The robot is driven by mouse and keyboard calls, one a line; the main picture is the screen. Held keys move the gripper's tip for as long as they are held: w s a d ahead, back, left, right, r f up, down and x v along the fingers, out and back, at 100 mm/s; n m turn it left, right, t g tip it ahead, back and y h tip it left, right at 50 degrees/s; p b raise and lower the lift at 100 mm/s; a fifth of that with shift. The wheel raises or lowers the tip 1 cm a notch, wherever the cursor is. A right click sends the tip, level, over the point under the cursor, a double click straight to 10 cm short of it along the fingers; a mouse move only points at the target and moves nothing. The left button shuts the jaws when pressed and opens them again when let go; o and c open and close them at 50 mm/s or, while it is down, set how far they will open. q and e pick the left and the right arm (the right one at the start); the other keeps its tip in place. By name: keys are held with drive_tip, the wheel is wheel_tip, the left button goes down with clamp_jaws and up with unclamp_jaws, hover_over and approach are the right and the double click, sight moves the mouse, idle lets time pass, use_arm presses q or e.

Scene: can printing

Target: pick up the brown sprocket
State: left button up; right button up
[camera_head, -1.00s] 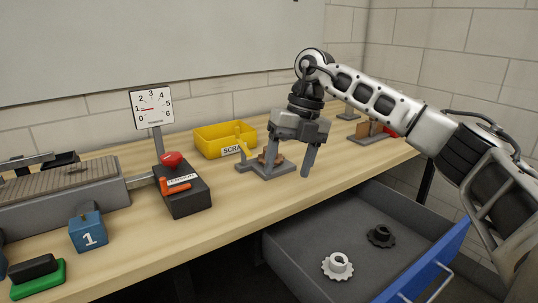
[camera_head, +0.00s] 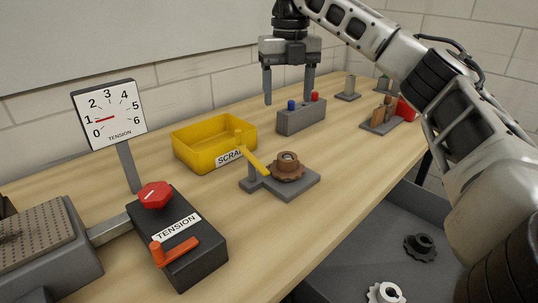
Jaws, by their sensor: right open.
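The brown sprocket (camera_head: 287,168) sits on a small grey base plate (camera_head: 305,188) on the wooden bench, beside a yellow lever (camera_head: 252,161) on a post. My right gripper (camera_head: 288,97) is open and empty, pointing down. It is raised above and behind the sprocket, in front of the wall and near a grey box with a blue and a red button. My left gripper is not in view.
A yellow scrap bin (camera_head: 213,145) stands left of the sprocket. The button box (camera_head: 301,119) is behind it. A tension box (camera_head: 178,240) and gauge (camera_head: 109,115) are at the left. An open drawer holds a black sprocket (camera_head: 420,247) and a white sprocket (camera_head: 385,293).

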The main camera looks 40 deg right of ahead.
drive_tip(key=b, duration=0.3)
approach(289, 157)
drive_tip(key=f, duration=0.1)
drive_tip(key=f+b, duration=0.1)
drive_tip(key=f, duration=0.1)
drive_tip(key=shift+a+f, duration=0.1)
drive_tip(key=shift+a, duration=0.15)
drive_tip(key=shift+s+f+b, duration=0.15)
drive_tip(key=shift+f+b, duration=0.05)
drive_tip(key=shift+f, duration=1.35)
drive_tip(key=shift+s+f+b, duration=0.1)
drive_tip(key=shift+f+b, duration=0.1)
drive_tip(key=shift+f, duration=1.35)
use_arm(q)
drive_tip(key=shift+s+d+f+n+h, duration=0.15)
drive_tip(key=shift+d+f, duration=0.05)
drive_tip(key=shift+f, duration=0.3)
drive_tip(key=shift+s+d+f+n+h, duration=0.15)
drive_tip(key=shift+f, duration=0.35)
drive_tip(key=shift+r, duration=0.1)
use_arm(e)
drive_tip(key=c, duration=1.2)
